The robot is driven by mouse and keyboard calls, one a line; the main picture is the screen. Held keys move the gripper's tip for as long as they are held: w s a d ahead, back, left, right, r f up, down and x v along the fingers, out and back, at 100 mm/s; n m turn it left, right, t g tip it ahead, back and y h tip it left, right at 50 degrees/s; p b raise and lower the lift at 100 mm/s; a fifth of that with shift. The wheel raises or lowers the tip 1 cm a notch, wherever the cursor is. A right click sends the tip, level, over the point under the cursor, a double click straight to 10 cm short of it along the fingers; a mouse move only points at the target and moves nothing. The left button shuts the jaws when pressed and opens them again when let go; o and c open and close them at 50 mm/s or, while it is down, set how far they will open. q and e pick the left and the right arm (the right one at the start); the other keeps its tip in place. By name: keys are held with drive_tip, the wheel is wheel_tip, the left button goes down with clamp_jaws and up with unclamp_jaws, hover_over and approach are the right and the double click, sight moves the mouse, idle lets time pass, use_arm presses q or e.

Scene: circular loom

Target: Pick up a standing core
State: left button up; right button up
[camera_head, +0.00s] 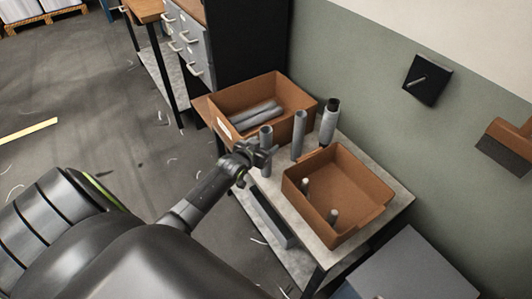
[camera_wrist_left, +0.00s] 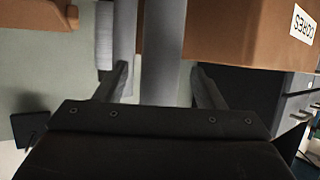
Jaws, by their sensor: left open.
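My left gripper (camera_head: 262,153) is open at the near left edge of the small table (camera_head: 399,198). A grey standing core (camera_head: 266,138) is upright at its fingers. In the left wrist view this core (camera_wrist_left: 163,45) shows between the two open fingers (camera_wrist_left: 162,82), with a gap visible on both sides. A second grey standing core (camera_head: 299,134) is upright just to the right. It seems to be the grey tube (camera_wrist_left: 124,40) behind one finger in the left wrist view. A taller grey cylinder with a black top (camera_head: 329,123) stands farther right. My right gripper is not in view.
A brown box (camera_head: 290,88) with grey cores (camera_head: 254,112) lying in it is at the back; its label (camera_wrist_left: 303,22) reads CORES. A second brown box (camera_head: 355,171) at the front right holds two short grey pieces. A green wall (camera_head: 367,105) rises behind.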

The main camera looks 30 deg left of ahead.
use_arm(q)
drive_tip(key=shift+x, duration=1.05)
drive_tip(key=c, duration=1.4)
drive_tip(key=shift+o, duration=0.2)
drive_tip(key=shift+r, duration=0.1)
wheel_tip(320, 180, up, 10)
drive_tip(key=o, duration=0.6)
clamp_jaws()
